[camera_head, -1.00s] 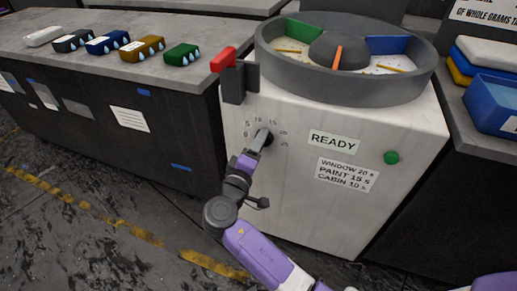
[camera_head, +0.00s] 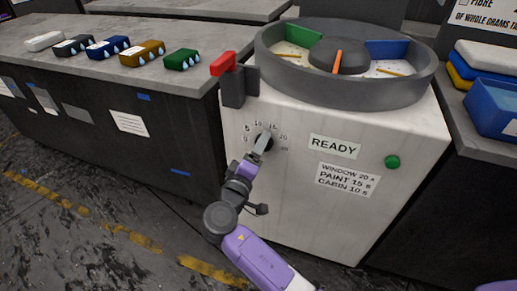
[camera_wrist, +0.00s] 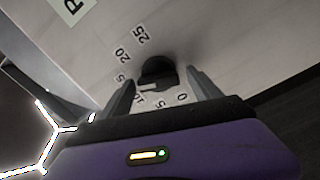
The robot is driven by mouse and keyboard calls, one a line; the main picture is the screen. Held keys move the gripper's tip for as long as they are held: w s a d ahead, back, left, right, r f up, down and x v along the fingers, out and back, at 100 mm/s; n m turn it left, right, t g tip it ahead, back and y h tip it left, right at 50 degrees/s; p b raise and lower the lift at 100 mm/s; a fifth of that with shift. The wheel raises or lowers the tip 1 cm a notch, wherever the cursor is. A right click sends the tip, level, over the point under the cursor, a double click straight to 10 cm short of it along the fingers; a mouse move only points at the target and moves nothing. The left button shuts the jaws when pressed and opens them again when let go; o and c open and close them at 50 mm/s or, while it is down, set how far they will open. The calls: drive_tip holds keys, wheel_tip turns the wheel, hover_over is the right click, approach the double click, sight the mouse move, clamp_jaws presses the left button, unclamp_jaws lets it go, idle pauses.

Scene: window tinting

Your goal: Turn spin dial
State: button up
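The spin dial is a small black knob (camera_wrist: 158,72) on the front of the white machine, ringed by numbers from 0 to 25. In the head view the knob (camera_head: 267,140) is partly hidden behind my gripper (camera_head: 262,147). In the wrist view my gripper (camera_wrist: 162,92) is open, its two fingers apart with the knob between and slightly beyond them. Gaps show on both sides of the knob, so I see no clear contact. A pale mark on the knob lies near the 10 side; its exact setting is unclear.
Bench (camera_head: 110,60) stands left, with coloured blocks; blue bin (camera_head: 492,105) stands right.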

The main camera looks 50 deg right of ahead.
drive_tip(key=p+v, duration=0.1)
drive_tip(key=v, duration=0.6)
drive_tip(key=shift+s+a, duration=0.15)
drive_tip(key=shift+a, duration=0.2)
idle(0.4)
